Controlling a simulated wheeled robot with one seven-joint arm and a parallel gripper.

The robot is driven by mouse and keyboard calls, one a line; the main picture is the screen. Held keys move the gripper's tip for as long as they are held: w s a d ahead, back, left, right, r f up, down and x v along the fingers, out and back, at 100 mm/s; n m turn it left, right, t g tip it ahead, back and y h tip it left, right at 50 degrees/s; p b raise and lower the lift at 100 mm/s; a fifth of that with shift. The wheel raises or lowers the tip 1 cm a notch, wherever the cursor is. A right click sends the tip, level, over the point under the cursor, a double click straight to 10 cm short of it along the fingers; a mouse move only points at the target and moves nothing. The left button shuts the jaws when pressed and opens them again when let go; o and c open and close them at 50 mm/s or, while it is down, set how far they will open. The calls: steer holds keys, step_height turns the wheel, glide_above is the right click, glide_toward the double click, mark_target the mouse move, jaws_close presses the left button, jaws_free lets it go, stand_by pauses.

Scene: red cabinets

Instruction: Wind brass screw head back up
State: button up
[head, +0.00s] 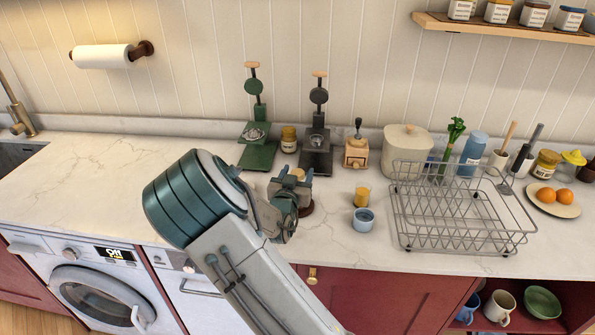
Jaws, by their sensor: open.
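My arm reaches up from the bottom of the head view. My gripper (290,182) is open above the counter, at a small object with a round dark red-brown base (307,209). My gripper and wrist cover most of this object, and I cannot tell what it is or whether the jaws touch it. I cannot make out a brass screw head for certain. A green stand (257,152) and a dark grey stand (316,155), each with an upright post and a tan top, stand behind my gripper near the wall.
A wire dish rack (455,235) stands right of my gripper, with a blue cup (364,220) and yellow cup (362,196) between. A wooden grinder (357,152), cream canister (405,148) and amber jar (289,139) line the back. The counter's left (95,185) is clear.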

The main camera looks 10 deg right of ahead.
steer(key=shift+w+d, duration=0.1)
steer(key=shift+w, duration=0.1)
steer(key=c, duration=1)
steer(key=shift+o, duration=0.2)
steer(key=shift+f+n+y+b, duration=0.15)
steer(key=shift+n+y+b, duration=0.2)
steer(key=shift+b, duration=0.3)
